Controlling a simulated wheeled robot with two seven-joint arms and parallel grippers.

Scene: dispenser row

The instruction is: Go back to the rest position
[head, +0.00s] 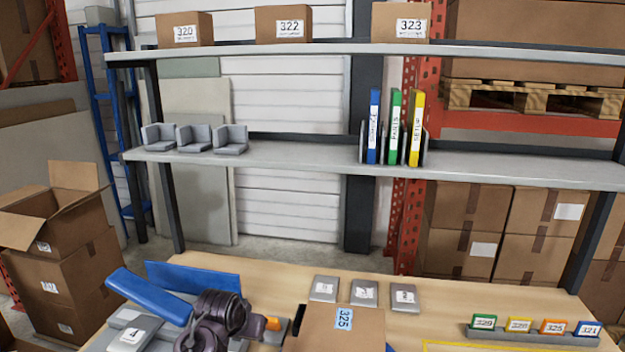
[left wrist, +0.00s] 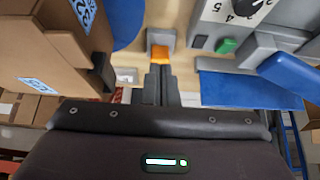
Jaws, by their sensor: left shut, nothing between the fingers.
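My left gripper (left wrist: 160,72) shows in the left wrist view with its two dark fingers together and nothing between them. Its tips point at a small orange part (left wrist: 160,52) on a grey block; I cannot tell whether they touch it. In the head view my dark left wrist is low at left of centre, beside the orange part (head: 272,323), and hides the fingers. My right gripper is in neither view.
A cardboard box labelled 325 (head: 340,330) stands close right of my left wrist. A grey device with a blue lever (head: 150,296) is close left. Three grey plates (head: 364,292) lie behind. A rack of coloured number cards (head: 530,332) is at right. Shelves (head: 300,165) stand behind.

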